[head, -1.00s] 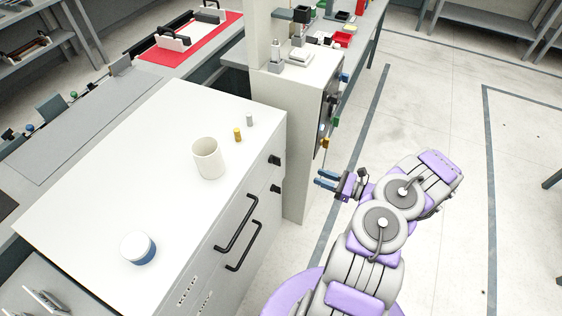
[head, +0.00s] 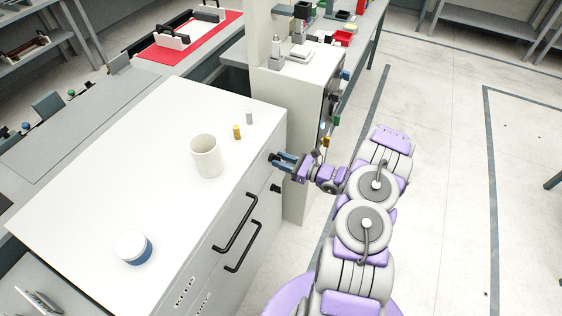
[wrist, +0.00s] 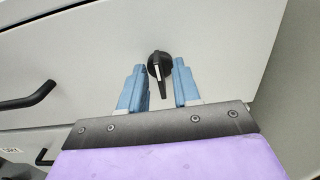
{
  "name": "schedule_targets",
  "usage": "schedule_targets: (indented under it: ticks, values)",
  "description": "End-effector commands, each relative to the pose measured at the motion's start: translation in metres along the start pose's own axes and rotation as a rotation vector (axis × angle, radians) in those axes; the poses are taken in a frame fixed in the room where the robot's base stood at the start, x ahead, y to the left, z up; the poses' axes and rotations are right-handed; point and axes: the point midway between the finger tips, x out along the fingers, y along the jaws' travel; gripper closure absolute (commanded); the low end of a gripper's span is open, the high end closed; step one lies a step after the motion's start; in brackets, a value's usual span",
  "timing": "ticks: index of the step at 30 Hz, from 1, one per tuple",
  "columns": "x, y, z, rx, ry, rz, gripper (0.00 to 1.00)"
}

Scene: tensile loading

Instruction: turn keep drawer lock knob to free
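The black lock knob (wrist: 159,68) is on the light grey drawer front (wrist: 210,40) in the wrist view. It has a narrow pointer with a white line, pointing down in that picture. My gripper (wrist: 158,88) is open, with one blue finger on each side of the knob's pointer and a visible gap on both sides. In the head view my gripper (head: 280,161) reaches the upper knob at the cabinet's right end, and its fingers partly hide that knob. A second black knob (head: 275,188) sits just below it.
Two black bar handles (head: 236,222) are on the cabinet front, left of the knobs. A beige mug (head: 206,157), a blue-and-white jar (head: 133,247) and two small cylinders (head: 237,132) stand on the white cabinet top. A beige machine (head: 297,100) stands just behind. Floor to the right is clear.

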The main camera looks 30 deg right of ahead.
Motion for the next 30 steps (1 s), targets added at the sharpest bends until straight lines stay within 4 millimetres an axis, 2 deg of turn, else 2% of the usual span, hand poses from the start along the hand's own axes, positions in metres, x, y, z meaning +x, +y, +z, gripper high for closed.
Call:
schedule_targets:
  ticks: [10, 20, 30]
  values:
    - [0.0046, 0.0008, 0.0001, 0.0, 0.001, 0.0, 0.68]
    - [0.0049, 0.0011, 0.0001, -0.001, 0.001, 0.0, 0.99]
    - [0.0042, -0.0001, 0.0, 0.003, 0.0, -0.001, 1.0]
